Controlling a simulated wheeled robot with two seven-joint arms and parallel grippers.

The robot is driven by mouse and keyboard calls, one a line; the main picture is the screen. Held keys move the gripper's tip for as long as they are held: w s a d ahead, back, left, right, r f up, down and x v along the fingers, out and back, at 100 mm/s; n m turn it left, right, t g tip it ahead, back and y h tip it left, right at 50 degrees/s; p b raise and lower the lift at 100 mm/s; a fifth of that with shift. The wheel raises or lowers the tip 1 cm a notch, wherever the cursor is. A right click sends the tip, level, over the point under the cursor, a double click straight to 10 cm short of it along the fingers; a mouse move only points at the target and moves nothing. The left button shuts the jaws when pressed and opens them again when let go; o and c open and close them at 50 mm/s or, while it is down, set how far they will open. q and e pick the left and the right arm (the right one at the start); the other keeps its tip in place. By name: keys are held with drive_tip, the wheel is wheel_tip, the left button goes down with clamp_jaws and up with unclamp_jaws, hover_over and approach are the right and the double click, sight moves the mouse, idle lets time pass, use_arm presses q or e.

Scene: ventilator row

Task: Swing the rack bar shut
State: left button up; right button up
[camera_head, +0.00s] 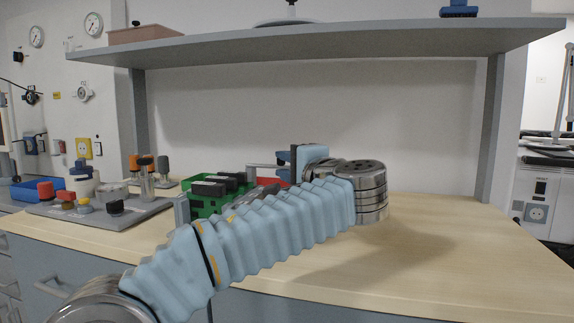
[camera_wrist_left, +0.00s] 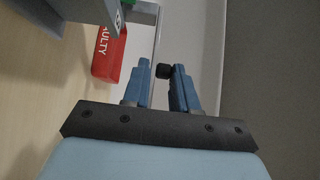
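The rack bar (camera_head: 265,166) is a thin grey bar running left from my left gripper (camera_head: 284,164), above the bins at the middle of the bench. In the left wrist view the bar (camera_wrist_left: 158,35) runs up the picture from a black knob (camera_wrist_left: 163,71). The bar's far end is hidden in the wrist view. My right gripper is not in view.
A red bin (camera_wrist_left: 110,50) marked FAULTY lies beside the bar. A green bin (camera_head: 204,208) with dark packs stands left of it. A grey tray (camera_head: 135,214) with several fittings is further left. A shelf (camera_head: 330,37) overhangs. The bench top (camera_head: 450,245) is clear on the right.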

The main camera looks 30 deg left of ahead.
sight(276, 167)
use_arm(q)
drive_tip(key=shift+r, duration=0.15)
clamp_jaws()
drive_tip(key=shift+s+a+f+m+t+h+b, duration=0.1)
drive_tip(key=shift+s+f+m+t+h+b, duration=0.15)
drive_tip(key=shift+s+m+t+h+b, duration=0.75)
drive_tip(key=m+t+h+b, duration=0.1)
drive_tip(key=s+m+t+h, duration=0.1)
drive_tip(key=t, duration=0.1)
drive_tip(key=shift+s+a+r+m+h+b, duration=0.1)
drive_tip(key=shift+s+r+m+h+b, duration=0.1)
drive_tip(key=shift+m+h+b, duration=0.15)
drive_tip(key=o, duration=0.7)
unclamp_jaws()
drive_tip(key=v, duration=1.3)
drive_tip(key=shift+s+d, duration=0.2)
drive_tip(key=shift+s, duration=0.15)
